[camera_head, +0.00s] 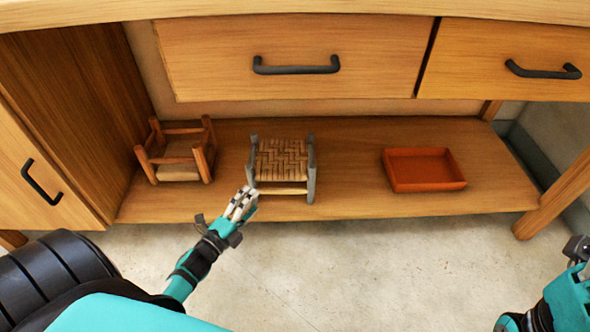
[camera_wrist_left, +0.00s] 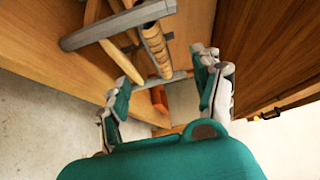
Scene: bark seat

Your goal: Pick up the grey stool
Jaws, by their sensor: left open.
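The grey stool (camera_head: 311,178) stands upright on the low wooden shelf, with grey posts and a woven tan seat. My left gripper (camera_head: 243,203) is open at its front left corner. In the left wrist view, the stool's grey bar (camera_wrist_left: 118,22) shows beyond the fingers of my left gripper (camera_wrist_left: 160,72), and part of the frame appears between the fingertips. I cannot tell whether they touch it. My right gripper (camera_head: 578,250) is partly in view at the right edge, away from the stool; its fingers are not clear.
A brown wooden stool (camera_head: 180,160) stands to the left on the shelf (camera_head: 350,200). An orange tray (camera_head: 425,185) lies to the right. Drawers (camera_head: 297,40) hang above, limiting height. A cabinet side wall (camera_head: 80,110) closes the left. Shelf space between grey stool and tray is clear.

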